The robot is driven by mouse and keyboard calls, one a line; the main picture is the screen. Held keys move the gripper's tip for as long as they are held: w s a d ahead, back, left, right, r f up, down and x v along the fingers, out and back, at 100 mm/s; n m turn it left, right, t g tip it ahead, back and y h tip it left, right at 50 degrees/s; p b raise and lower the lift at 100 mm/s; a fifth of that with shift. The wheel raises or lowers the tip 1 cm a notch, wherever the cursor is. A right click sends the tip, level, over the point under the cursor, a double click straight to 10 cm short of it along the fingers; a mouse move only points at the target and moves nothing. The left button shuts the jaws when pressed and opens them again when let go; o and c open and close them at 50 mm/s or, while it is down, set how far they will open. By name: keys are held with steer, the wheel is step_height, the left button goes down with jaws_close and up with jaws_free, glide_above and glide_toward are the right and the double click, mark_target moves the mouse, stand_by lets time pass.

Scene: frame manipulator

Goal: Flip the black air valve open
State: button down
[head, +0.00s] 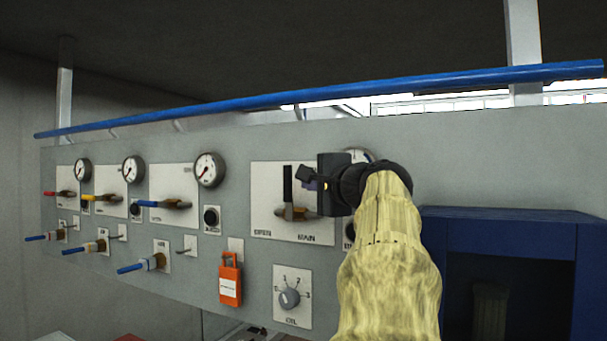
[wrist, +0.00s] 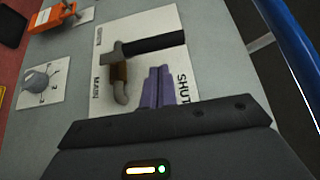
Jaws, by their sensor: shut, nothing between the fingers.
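The black air valve handle (head: 287,184) points straight up from its brass body (head: 292,213) on a white plate marked OPEN and MAIN. In the wrist view the black handle (wrist: 155,45) points right, and the brass body (wrist: 120,85) shows below its left end. The word SHUT shows on the plate there. My gripper (head: 306,177) is at the right side of the handle in the head view. Its purple fingers (wrist: 157,88) are shut and empty, just below the handle in the wrist view. I cannot tell whether they touch it.
A gauge is partly hidden behind my wrist. An orange tag box (head: 230,280) and a grey selector knob (head: 289,298) sit below the valve. Red, yellow and blue handled valves are at left. A blue rail (head: 320,98) runs above the panel; a dark blue cabinet (head: 510,225) stands right.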

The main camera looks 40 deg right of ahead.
steer(key=shift+w+a, duration=0.6)
steer(key=shift+r, duration=0.15)
